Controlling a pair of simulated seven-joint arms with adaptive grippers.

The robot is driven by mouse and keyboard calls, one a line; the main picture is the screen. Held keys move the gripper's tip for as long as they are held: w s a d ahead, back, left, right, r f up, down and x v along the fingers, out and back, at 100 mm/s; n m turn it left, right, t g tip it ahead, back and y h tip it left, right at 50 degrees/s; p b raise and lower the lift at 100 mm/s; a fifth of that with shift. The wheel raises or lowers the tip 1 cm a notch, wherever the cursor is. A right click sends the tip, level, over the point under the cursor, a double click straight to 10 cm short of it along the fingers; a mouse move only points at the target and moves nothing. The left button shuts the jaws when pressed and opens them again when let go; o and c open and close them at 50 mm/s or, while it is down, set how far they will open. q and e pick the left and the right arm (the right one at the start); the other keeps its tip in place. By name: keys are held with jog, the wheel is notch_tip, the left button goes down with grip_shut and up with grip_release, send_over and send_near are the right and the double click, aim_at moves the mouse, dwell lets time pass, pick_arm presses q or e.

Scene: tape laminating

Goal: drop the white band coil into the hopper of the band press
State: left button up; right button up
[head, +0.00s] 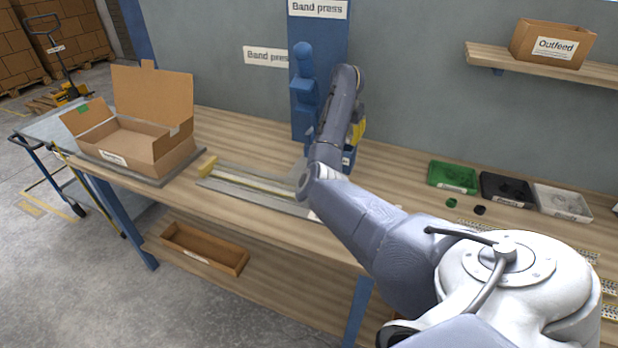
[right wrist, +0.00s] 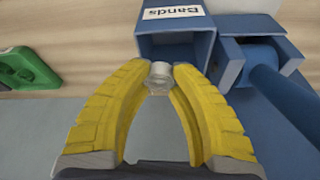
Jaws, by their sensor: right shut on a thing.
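My right gripper (right wrist: 160,82) has yellow fingers and is shut on the small white band coil (right wrist: 159,70), held between the fingertips. The coil is in front of the blue hopper (right wrist: 204,46) labelled "Bands" in the right wrist view and overlaps its near edge; I cannot tell its height above the hopper. The blue band press (head: 304,75) stands at the back of the bench in the head view. There my right arm covers much of its base, and only a little yellow of the right gripper (head: 357,130) shows. The coil is hidden in that view. My left gripper is not in view.
Green (head: 452,176), black (head: 505,188) and white (head: 562,202) trays stand right on the bench, with small loose coils before the first two. An open cardboard box (head: 172,150) stands left. A grey track (head: 250,192) lies between box and press.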

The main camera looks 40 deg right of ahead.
jog(key=o, duration=0.8)
jog(key=shift+v, duration=6)
jog(key=shift+a, duration=0.1)
